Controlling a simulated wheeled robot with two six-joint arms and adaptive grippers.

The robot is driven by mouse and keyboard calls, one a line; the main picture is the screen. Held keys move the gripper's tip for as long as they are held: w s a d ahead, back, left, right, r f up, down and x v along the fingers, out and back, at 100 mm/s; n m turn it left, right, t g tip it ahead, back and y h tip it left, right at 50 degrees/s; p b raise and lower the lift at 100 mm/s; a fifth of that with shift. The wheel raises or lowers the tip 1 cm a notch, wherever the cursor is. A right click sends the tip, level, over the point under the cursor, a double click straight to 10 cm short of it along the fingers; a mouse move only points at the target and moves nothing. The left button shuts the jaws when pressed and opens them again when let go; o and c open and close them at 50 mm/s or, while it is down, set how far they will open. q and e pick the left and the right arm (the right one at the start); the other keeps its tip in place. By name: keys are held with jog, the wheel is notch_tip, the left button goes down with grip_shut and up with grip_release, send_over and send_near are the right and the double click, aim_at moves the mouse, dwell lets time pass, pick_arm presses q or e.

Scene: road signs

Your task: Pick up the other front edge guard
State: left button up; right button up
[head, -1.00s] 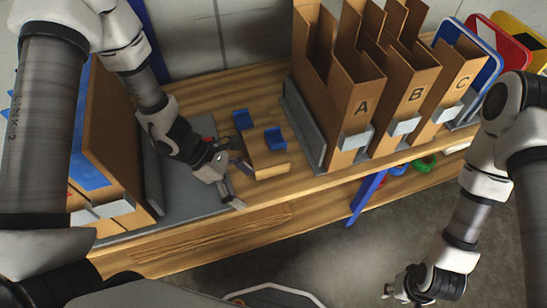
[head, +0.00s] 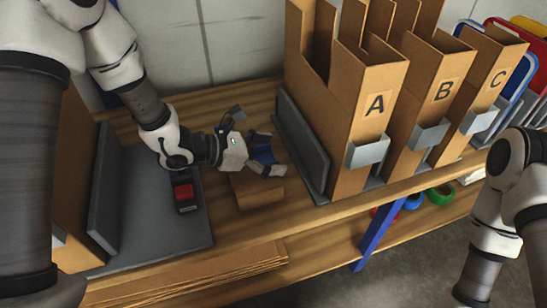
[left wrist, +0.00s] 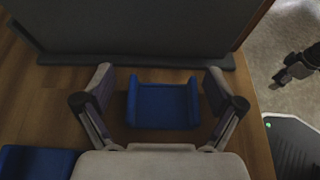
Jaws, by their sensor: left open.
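A blue U-shaped edge guard (left wrist: 163,103) lies between the spread fingers of my left gripper (left wrist: 160,80) in the left wrist view. The gripper is open, and I see a gap on each side of the guard. In the head view the left gripper (head: 254,143) is over the small brown block (head: 255,192), and part of this blue guard (head: 263,154) shows between its fingers. A second blue piece (left wrist: 38,162) shows at the lower left of the wrist view; the gripper hides it in the head view. My right gripper (left wrist: 297,68) is small and dark at the wrist view's right edge.
Brown upright holders marked A (head: 372,115), B and C stand to the right, beside a grey upright plate (head: 302,145). A black device with a red top (head: 184,195) lies left of the block. Another grey plate (head: 104,190) stands at left.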

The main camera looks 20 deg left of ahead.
pick_arm(q)
jog(key=shift+s+r, duration=0.15)
jog(key=shift+r, duration=0.05)
jog(key=shift+s+a+r, duration=0.1)
jog(key=shift+s, duration=0.1)
jog(key=shift+c, duration=1)
jog(key=c, duration=1)
jog(key=shift+c, duration=0.2)
